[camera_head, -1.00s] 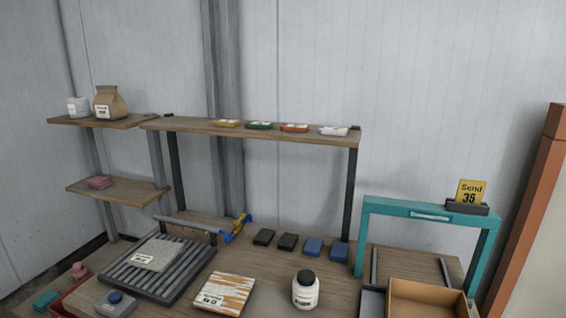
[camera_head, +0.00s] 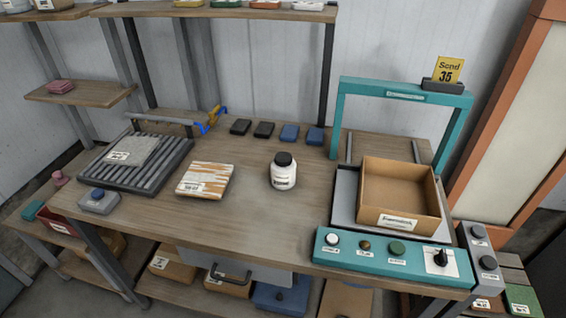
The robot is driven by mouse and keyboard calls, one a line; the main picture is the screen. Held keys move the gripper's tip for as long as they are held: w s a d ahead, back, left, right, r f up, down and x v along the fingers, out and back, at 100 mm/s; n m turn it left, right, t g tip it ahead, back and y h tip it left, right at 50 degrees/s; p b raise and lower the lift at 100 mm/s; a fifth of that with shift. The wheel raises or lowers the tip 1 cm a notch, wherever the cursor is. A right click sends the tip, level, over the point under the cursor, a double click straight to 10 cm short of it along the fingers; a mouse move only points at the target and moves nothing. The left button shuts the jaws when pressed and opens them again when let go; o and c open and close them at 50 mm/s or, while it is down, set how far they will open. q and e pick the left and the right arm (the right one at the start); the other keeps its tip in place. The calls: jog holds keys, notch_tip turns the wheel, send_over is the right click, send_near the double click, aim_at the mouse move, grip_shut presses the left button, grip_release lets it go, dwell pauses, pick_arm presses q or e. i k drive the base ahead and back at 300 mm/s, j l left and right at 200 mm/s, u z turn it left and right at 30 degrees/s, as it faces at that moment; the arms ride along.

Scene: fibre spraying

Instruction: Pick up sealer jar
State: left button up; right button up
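A white jar with a black lid (camera_head: 283,171) stands upright near the middle of the wooden table (camera_head: 250,222). It has a label with dark print on its front, too small to read; it is the only jar on the table top. Neither of my grippers shows in the head view. Nothing touches the jar, and there is bare wood around it.
A striped board (camera_head: 205,180) and a roller rack (camera_head: 135,161) lie left of the jar. Several dark and blue blocks (camera_head: 289,133) sit behind it. Right are an open cardboard box (camera_head: 400,190), a teal frame (camera_head: 403,87) and a teal control panel (camera_head: 390,253).

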aim_at(282, 178)
jog(key=k+l+z, duration=0.15)
jog(key=l, duration=0.4)
jog(key=k+l+z, duration=0.15)
jog(key=l, duration=0.4)
jog(key=k+l+z, duration=0.15)
jog(key=l, duration=0.4)
jog(key=i, duration=0.05)
